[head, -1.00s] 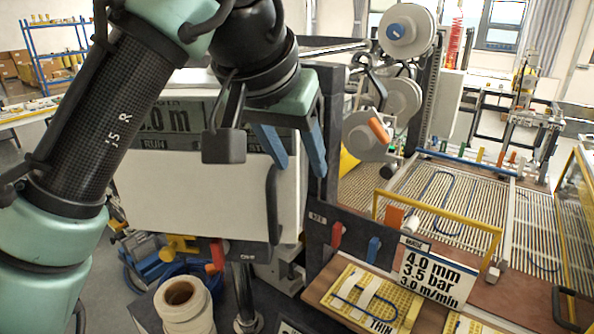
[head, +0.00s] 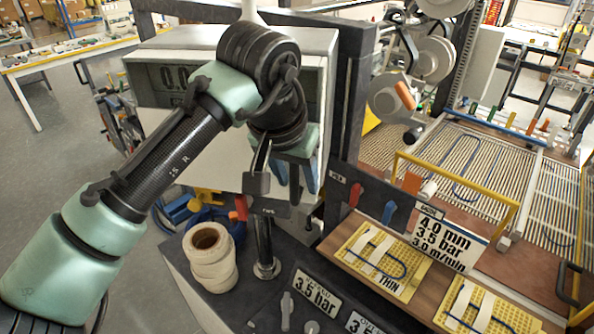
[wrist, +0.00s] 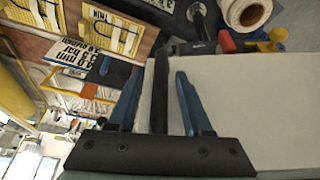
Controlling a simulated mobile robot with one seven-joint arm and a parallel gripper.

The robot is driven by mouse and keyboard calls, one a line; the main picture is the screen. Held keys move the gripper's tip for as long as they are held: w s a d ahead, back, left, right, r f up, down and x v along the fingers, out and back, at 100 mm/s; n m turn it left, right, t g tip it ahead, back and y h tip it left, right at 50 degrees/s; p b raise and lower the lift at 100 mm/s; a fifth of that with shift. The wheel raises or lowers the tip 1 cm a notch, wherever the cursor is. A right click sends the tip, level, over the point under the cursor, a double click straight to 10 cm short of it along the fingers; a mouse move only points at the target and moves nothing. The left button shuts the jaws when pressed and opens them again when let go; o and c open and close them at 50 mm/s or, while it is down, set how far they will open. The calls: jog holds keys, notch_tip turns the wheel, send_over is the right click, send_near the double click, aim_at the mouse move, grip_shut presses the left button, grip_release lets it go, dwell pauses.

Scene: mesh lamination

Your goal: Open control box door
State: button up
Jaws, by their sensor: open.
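The control box (head: 335,62) is a pale grey cabinet behind my arm, with a dark display (head: 170,85) on its upper front. Its white door (head: 170,122) looks shut and fills much of the wrist view (wrist: 255,105). A dark bar handle (wrist: 160,85) stands along the door's edge. My gripper (head: 296,188) is at the right side of the door, with its blue fingers pointing down. In the wrist view my gripper (wrist: 158,75) is open, one finger on each side of the handle, with gaps visible. The handle is largely hidden by my gripper in the head view.
A dark post (head: 350,110) stands just right of the box. Yellow sample boards (head: 375,258) lie at the lower right. Floor is clear at left.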

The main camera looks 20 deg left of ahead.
jog(key=shift+w+f, duration=0.15)
jog(key=shift+f, duration=0.15)
grip_shut()
jog(key=shift+r, duration=0.1)
dwell(1.2)
